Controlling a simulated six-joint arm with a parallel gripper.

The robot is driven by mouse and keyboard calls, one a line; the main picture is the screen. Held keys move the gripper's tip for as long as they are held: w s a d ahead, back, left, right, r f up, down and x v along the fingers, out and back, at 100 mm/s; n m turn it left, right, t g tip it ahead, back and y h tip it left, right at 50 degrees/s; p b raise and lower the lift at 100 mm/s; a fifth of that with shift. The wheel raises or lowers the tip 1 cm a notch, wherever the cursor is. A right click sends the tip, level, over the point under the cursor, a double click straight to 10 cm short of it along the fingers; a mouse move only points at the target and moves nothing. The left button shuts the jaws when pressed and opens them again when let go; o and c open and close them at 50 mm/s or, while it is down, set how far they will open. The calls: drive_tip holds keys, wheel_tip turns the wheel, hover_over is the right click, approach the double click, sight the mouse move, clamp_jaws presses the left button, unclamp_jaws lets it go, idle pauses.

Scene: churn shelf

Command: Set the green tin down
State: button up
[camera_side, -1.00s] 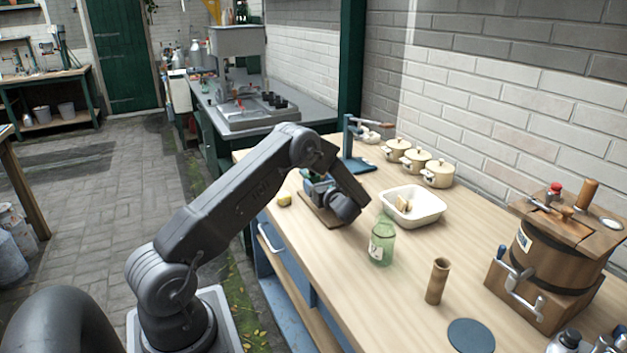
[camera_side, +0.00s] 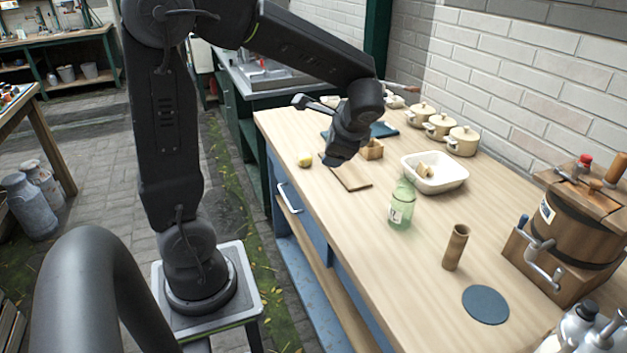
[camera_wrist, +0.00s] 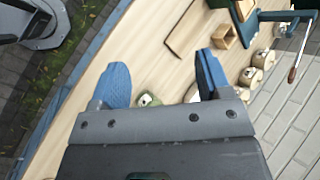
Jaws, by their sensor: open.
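I cannot pick out a green tin in either view. The only green vessel is a see-through green bottle (camera_side: 401,208) with a pale label, upright on the bench. A small green thing with a pale top (camera_wrist: 148,99), probably this bottle from above, shows between my fingers in the wrist view. My gripper (camera_wrist: 160,80) has blue fingers spread wide apart with nothing held. In the side view my gripper (camera_side: 338,158) hangs above the thin brown board (camera_side: 352,178). The board's visible part is bare; my gripper hides its far end.
A small wooden box (camera_side: 373,150) and a teal stand (camera_side: 384,131) are behind the board. A yellow fruit (camera_side: 304,159) lies left of it. A white tray (camera_side: 452,186), cream pots (camera_side: 462,141), a wooden cylinder (camera_side: 455,247) and a blue disc (camera_side: 485,305) stand further right.

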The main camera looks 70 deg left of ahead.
drive_tip(key=s+d+r+n+t+h, duration=0.2)
drive_tip(key=s+d+n+h, duration=0.1)
drive_tip(key=s+d, duration=0.3)
drive_tip(key=s+d+r+n+t+h, duration=0.2)
drive_tip(key=s+d+h, duration=0.3)
drive_tip(key=d, duration=0.5)
drive_tip(key=shift+s+d+n+t, duration=0.2)
drive_tip(key=shift+s+n+t, duration=0.25)
drive_tip(key=shift+t, duration=0.25)
